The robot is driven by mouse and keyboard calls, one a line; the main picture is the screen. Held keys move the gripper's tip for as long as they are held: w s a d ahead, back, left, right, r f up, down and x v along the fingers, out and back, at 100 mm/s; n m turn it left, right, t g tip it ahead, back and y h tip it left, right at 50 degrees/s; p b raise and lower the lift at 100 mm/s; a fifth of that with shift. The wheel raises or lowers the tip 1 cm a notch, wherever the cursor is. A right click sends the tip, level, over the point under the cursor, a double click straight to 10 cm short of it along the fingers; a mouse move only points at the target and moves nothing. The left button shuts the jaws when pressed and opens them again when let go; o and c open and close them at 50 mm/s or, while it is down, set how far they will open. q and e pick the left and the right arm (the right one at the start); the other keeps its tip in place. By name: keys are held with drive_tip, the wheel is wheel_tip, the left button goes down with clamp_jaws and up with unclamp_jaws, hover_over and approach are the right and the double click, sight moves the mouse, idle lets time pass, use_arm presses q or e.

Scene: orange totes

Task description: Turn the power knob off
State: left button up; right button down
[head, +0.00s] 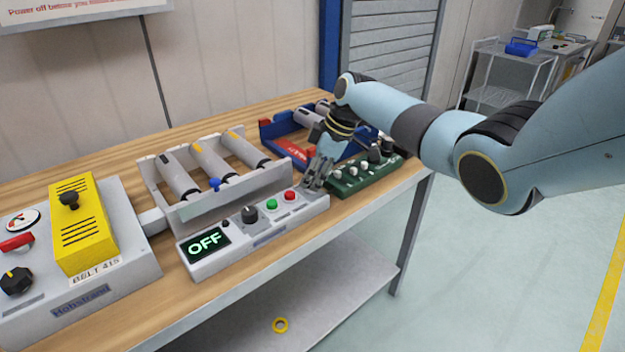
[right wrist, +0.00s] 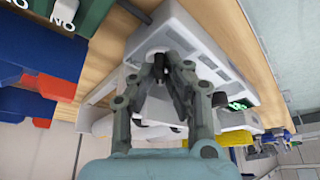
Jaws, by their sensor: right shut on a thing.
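The white control box (head: 262,238) lies along the front of the wooden bench. Its display (head: 204,243) reads OFF in green letters. It carries a dark knob (head: 249,213), a green button (head: 271,204) and a red button (head: 291,195). My right gripper (head: 312,186) reaches down to the right end of this box, beyond the red button. In the right wrist view its fingers (right wrist: 162,72) are closed together over the box end, on what looks like a small dark knob. The fingers hide most of that knob, and its pointer cannot be read. My left gripper is not in view.
A green box (head: 362,182) with several knobs stands close to the right of my gripper. Behind are a grey rack (head: 180,212) of cylinders and a blue-red holder (head: 285,138). A grey unit (head: 110,290) with a yellow cover (head: 75,240) stands left.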

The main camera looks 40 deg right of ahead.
idle(0.3)
drive_tip(key=c, duration=1.4)
unclamp_jaws()
drive_tip(key=v, duration=1.2)
drive_tip(key=shift+w, duration=0.1)
